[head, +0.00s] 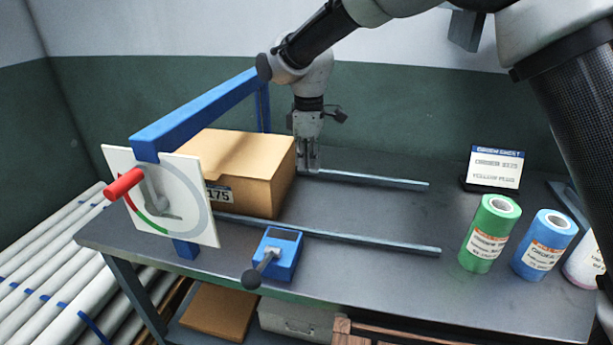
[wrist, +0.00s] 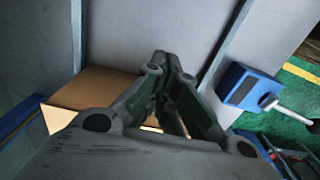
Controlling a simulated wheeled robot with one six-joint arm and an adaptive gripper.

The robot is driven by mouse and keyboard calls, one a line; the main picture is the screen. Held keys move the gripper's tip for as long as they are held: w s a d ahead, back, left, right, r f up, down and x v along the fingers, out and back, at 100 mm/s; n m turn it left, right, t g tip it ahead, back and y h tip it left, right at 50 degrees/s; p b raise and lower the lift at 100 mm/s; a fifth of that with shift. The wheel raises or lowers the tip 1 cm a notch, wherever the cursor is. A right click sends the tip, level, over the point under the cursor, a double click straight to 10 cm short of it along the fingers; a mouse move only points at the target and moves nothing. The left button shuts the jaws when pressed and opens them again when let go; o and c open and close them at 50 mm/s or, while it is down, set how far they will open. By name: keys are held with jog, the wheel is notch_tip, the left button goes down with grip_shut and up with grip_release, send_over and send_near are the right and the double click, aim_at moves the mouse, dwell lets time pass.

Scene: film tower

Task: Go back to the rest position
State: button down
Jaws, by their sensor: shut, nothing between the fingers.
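My gripper (head: 308,160) points down over the grey table, at the right end of a cardboard box (head: 239,187). Its fingers are shut and empty. In the wrist view my gripper (wrist: 168,65) shows fingers close together, with the box (wrist: 105,85) behind and to the left. I cannot tell whether the fingers touch the box. The box stands on the table under a blue frame (head: 200,112), with a label reading 175 on its front.
A white dial panel (head: 185,200) with a red handle (head: 123,184) stands at the left. A blue lever unit (head: 277,255) is at the front edge. Two metal rails (head: 340,237) cross the table. Green (head: 489,233) and blue (head: 544,244) rolls and a sign (head: 494,168) stand right.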

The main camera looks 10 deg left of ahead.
notch_tip(320, 180, up, 4)
jog(key=s+d+r+m, duration=0.2)
jog(key=s+d+m, duration=0.15)
jog(key=d, duration=0.65)
jog(key=s+d+r+m, duration=0.2)
jog(key=d+m, duration=0.2)
jog(key=d, duration=0.7)
jog(key=s+d+r+m, duration=0.1)
jog(key=s+d+m, duration=0.25)
jog(key=d, duration=0.65)
jog(key=s+d+r+m+t, duration=0.2)
jog(key=s+d, duration=0.4)
jog(key=d, duration=0.4)
jog(key=s+d+r+m+t, duration=0.2)
jog(key=s+d+m, duration=0.3)
jog(key=d, duration=0.5)
jog(key=shift+s+d+r, duration=0.3)
jog(key=shift+s+d, duration=0.1)
jog(key=shift+s, duration=0.65)
jog(key=shift+a, duration=0.1)
